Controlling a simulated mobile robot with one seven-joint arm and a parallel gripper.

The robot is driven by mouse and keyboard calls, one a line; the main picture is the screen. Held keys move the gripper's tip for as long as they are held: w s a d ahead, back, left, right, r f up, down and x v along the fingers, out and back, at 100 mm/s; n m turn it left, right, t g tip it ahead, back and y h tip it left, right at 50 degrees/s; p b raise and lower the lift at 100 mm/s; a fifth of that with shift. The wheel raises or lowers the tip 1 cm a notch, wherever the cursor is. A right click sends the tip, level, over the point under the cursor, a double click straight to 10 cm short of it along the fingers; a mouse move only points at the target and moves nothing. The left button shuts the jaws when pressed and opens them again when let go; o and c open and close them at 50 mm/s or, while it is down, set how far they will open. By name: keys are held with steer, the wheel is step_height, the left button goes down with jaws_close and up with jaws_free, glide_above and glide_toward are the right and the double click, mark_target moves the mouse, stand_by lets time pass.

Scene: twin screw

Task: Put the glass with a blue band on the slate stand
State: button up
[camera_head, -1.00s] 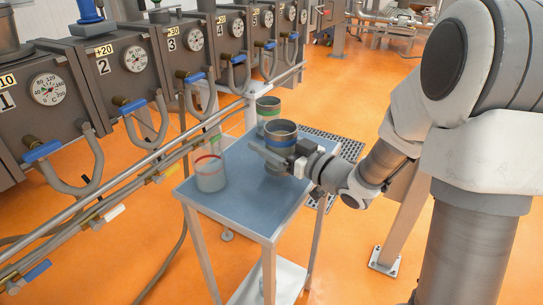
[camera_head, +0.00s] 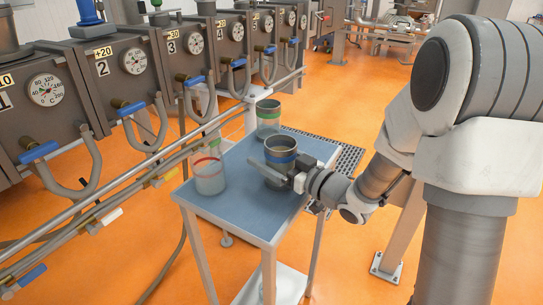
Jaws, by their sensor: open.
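The glass with a blue band (camera_head: 281,156) stands upright near the right edge of a blue-grey tabletop. My gripper (camera_head: 276,171) is open at this glass, with one finger along its near side; the far finger is hidden. The glass's base is partly hidden behind the gripper, so I cannot tell exactly what it rests on. I cannot make out a slate stand separate from the blue-grey top.
A glass with a red band (camera_head: 209,178) stands on the table (camera_head: 236,211) to the left. A green-banded glass (camera_head: 268,116) stands at the back. Pipes and valves (camera_head: 122,108) run along the left. The table's front middle is clear.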

steer(key=p+v, duration=0.2)
steer(key=v, duration=1)
steer(key=w+d+r+m+h, duration=0.25)
steer(key=w+d+h, duration=0.2)
steer(key=h, duration=0.45)
steer(key=s+d+r+m+g+h, duration=0.1)
steer(key=s+d+r+m+h, duration=0.2)
steer(key=s+d+h, duration=0.15)
steer(key=s+a+m+g, duration=0.1)
steer(key=s+a+g, duration=0.2)
steer(key=s, duration=0.6)
steer(key=s+a+m+g, duration=0.2)
steer(key=s+a+g, duration=0.1)
steer(key=s, duration=0.6)
steer(key=shift+s+r+y, duration=0.3)
steer(key=shift+r+y, duration=0.05)
steer(key=shift+y, duration=0.1)
steer(key=shift+a+r, duration=0.1)
step_height(320, 180, up, 19)
steer(key=p, duration=1.9)
steer(key=shift+r, duration=0.2)
